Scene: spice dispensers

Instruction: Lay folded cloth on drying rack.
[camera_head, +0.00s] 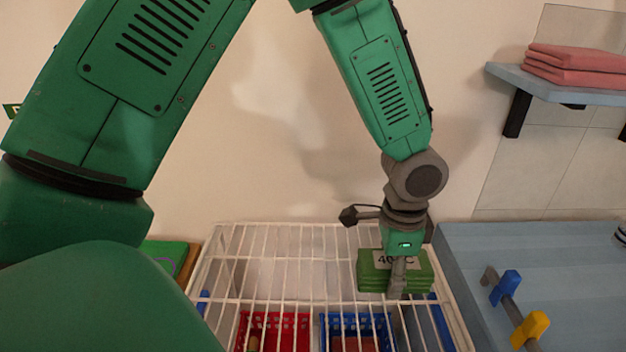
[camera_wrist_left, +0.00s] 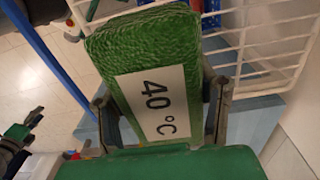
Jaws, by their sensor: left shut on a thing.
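A folded green cloth (camera_head: 372,272) with a white "40 °C" label is at the right part of the white wire drying rack (camera_head: 300,298) in the head view. The cloth (camera_wrist_left: 150,45) fills the middle of the left wrist view. My left gripper (camera_head: 398,280) points down and is shut on the cloth, with a finger on each side of it in the wrist view. The cloth is over the rack's wires; I cannot tell whether it touches them.
Red (camera_head: 272,330) and blue (camera_head: 355,325) baskets show below the rack's wires. A blue-grey counter (camera_head: 540,260) with a blue and yellow handled fixture (camera_head: 508,290) stands to the right. Folded pink cloths (camera_head: 575,65) lie on a wall shelf (camera_head: 550,86). The rack's left part is clear.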

